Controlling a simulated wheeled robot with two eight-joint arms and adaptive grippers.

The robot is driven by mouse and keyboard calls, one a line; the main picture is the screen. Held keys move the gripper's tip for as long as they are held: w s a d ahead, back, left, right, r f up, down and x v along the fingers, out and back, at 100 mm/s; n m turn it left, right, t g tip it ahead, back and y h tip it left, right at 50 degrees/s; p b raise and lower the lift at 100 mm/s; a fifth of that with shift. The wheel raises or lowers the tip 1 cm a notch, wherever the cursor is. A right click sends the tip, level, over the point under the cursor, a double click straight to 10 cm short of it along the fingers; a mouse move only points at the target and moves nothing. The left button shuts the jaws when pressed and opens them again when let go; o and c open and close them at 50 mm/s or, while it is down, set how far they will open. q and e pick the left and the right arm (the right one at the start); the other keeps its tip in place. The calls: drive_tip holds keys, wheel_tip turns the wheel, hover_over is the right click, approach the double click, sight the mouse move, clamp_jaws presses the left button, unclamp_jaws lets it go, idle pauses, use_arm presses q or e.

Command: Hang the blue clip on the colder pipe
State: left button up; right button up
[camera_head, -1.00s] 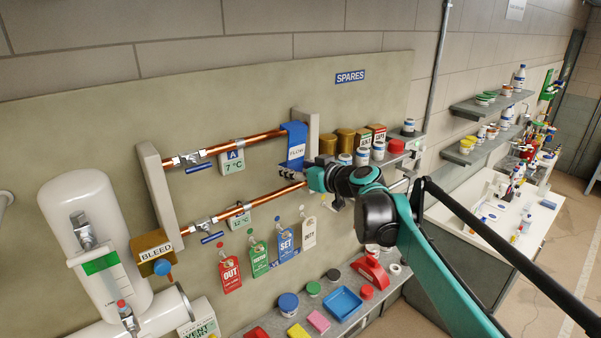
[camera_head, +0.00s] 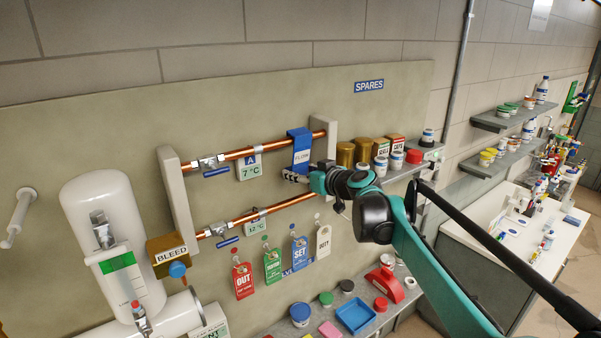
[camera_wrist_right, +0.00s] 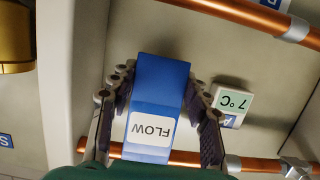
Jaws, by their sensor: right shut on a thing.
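The blue clip (camera_head: 301,150), with a white FLOW label, is at the upper copper pipe (camera_head: 265,149), near its right end. It covers a stretch of that pipe; whether it is hooked over it I cannot tell. The upper pipe's tag (camera_head: 249,167) reads A, 7 °C. The lower copper pipe (camera_head: 288,202) has a tag (camera_head: 257,226) reading 12 °C. My right gripper (camera_head: 296,177) is shut on the clip's lower part. The right wrist view, upside down, shows the clip (camera_wrist_right: 160,85) between both fingers of my gripper (camera_wrist_right: 158,95). My left gripper is not in view.
A pale bracket (camera_head: 324,150) stands just right of the clip, with a shelf of gold and white jars (camera_head: 345,154) beyond. Valves with blue handles (camera_head: 216,172) sit on the pipes' left ends. Hanging tags (camera_head: 272,264) and a lower shelf with a blue tray (camera_head: 356,317) are below.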

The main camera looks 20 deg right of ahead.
drive_tip(key=o, duration=1.3)
drive_tip(key=shift+c, duration=0.2)
drive_tip(key=v, duration=1.2)
drive_tip(key=s+a+f+g+b, duration=0.1)
drive_tip(key=s+a+f+b, duration=0.4)
drive_tip(key=f, duration=0.6)
drive_tip(key=s+a+f+m+g+h+b, duration=0.15)
drive_tip(key=s+f+b, duration=0.25)
drive_tip(key=f+b, duration=0.55)
drive_tip(key=s+a+f+g+y+b, duration=0.15)
drive_tip(key=s+f+b, duration=0.3)
drive_tip(key=f, duration=0.85)
drive_tip(key=s+f+g+h+b, duration=0.1)
drive_tip(key=s+f+b, duration=0.3)
drive_tip(key=f, duration=0.6)
drive_tip(key=s+d+f+m+g+h+b, duration=0.1)
drive_tip(key=s+f+h+b, duration=0.1)
drive_tip(key=s+f+b, duration=0.3)
drive_tip(key=s+f+m+g+h+b, duration=0.1)
drive_tip(key=s+f+b, duration=0.4)
drive_tip(key=f, duration=1.2)
drive_tip(key=h+b, duration=0.1)
drive_tip(key=b, duration=0.3)
drive_tip(key=shift+d, duration=0.3)
drive_tip(key=shift+m, duration=0.25)
